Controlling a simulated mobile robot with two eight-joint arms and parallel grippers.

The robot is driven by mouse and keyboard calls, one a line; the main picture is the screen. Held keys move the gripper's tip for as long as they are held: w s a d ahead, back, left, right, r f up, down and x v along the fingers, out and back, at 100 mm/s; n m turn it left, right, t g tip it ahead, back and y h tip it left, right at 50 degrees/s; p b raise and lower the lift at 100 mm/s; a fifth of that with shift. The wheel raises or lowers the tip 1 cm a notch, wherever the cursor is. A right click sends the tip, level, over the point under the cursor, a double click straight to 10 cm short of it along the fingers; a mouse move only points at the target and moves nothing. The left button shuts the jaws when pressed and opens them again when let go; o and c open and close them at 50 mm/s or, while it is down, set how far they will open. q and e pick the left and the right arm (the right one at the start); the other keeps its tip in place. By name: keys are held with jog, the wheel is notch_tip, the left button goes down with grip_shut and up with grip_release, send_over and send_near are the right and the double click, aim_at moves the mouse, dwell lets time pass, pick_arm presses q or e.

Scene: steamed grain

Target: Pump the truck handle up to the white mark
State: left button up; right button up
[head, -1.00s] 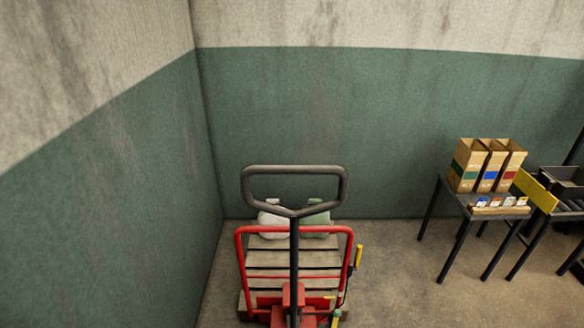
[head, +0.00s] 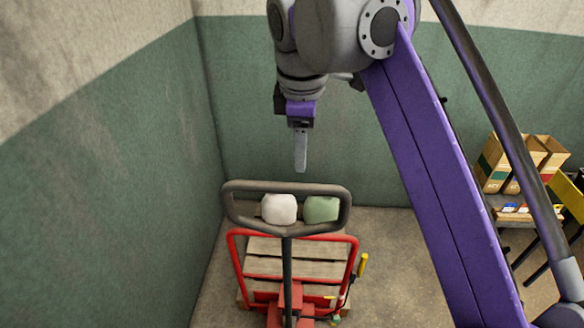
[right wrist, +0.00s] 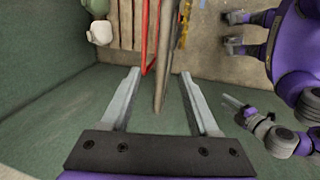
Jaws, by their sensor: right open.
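The truck handle is a dark grey loop (head: 287,232) on a black shaft (head: 287,270), standing up from the red pallet truck (head: 290,300). In the right wrist view the handle (right wrist: 165,60) shows as a brownish bar, just beyond and between the fingertips. My right gripper (head: 301,165) hangs pointing down above the loop in the head view, apart from it. In the right wrist view its two fingers (right wrist: 160,72) are spread and empty. My left gripper (right wrist: 232,100) seems to show at the right there, its jaws unclear. I cannot make out a white mark.
A wooden pallet (head: 290,267) carries a white sack (head: 279,209) and a green sack (head: 322,209) behind the handle. A yellow lever (head: 362,264) is at the truck's right. Green walls (head: 120,190) close in left and behind. Cartons (head: 496,165) stand on a table at right.

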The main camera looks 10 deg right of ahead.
aim_at(300, 186)
jog(key=f, duration=0.3)
jog(key=f+b, duration=0.1)
jog(key=f, duration=0.2)
jog(key=w+f+b, duration=0.1)
jog(key=f, duration=0.2)
jog(key=shift+d, duration=0.15)
pick_arm(q)
jog(key=shift+s+a+f, duration=0.1)
jog(key=shift+s+f, duration=0.3)
jog(key=shift+f, duration=0.3)
jog(key=shift+s+f, duration=0.35)
jog(key=shift+f, duration=0.35)
pick_arm(e)
jog(key=shift+w+f, duration=0.15)
jog(key=shift+f, duration=0.5)
jog(key=shift+c, duration=0.3)
grip_shut()
